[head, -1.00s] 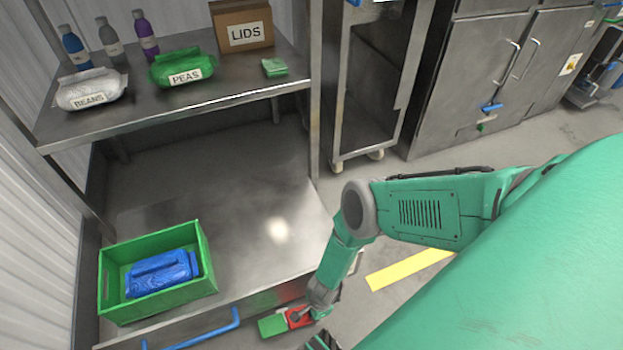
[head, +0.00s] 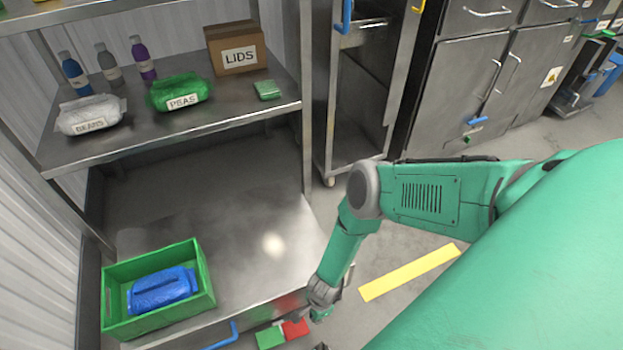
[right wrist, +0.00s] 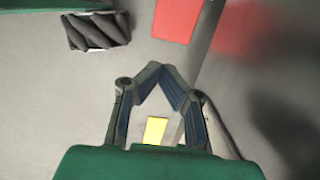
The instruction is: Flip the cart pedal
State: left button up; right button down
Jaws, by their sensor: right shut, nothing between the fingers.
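The cart pedal shows low at the front of the steel cart (head: 225,262). It has a green part (head: 270,338) on the left and a red part (head: 295,329) on the right. My right gripper (head: 321,315) is just right of the red part in the head view and looks apart from it. In the right wrist view the red pedal part (right wrist: 177,18) lies beyond the fingertips (right wrist: 160,70), which meet with nothing between them. Bare floor shows between the tips and the red part. My left gripper is not in view.
A green crate (head: 205,270) holding a blue package (head: 162,289) stands on the cart's lower surface. A blue handle (head: 223,336) sticks out at the front edge. A yellow floor strip (head: 410,272) lies to the right on clear floor. The shelf above holds bags and bottles.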

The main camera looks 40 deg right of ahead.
jog(key=r+p, duration=0.1)
jog(key=r, duration=0.1)
jog(key=d+r+p, duration=0.1)
jog(key=r, duration=0.2)
jog(key=shift+s, duration=0.1)
dwell(0.4)
